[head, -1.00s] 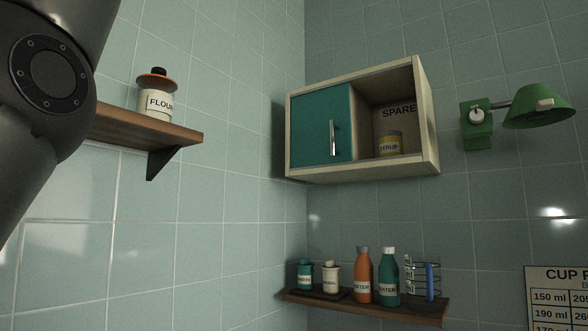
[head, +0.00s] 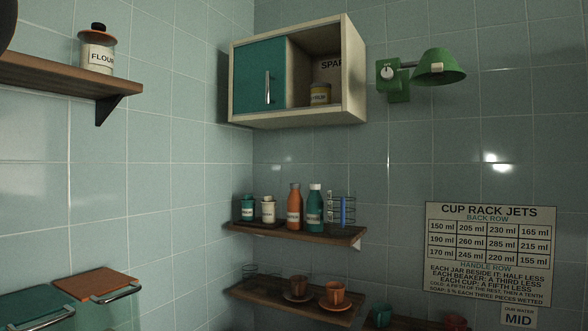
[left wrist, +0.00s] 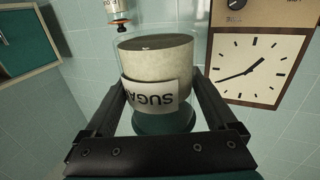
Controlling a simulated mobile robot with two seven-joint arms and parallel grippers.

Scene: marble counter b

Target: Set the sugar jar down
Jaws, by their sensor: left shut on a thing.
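The sugar jar (left wrist: 155,65) fills the middle of the left wrist view. It is clear glass with pale contents, a teal end and a white label reading SUGA, which shows upside down there. My left gripper (left wrist: 158,110) is shut on it, with one dark finger on each side. What lies under the jar is not shown. The sugar jar and my left gripper do not show in the head view. My right gripper is in neither view.
A flour jar (head: 97,50) stands on the upper left wooden shelf (head: 60,78). A cabinet (head: 297,75) holds a syrup jar (head: 320,95). Bottles and small jars stand on the middle shelf (head: 290,234), and cups on a lower shelf (head: 270,297). A clock (left wrist: 255,65) shows in the left wrist view.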

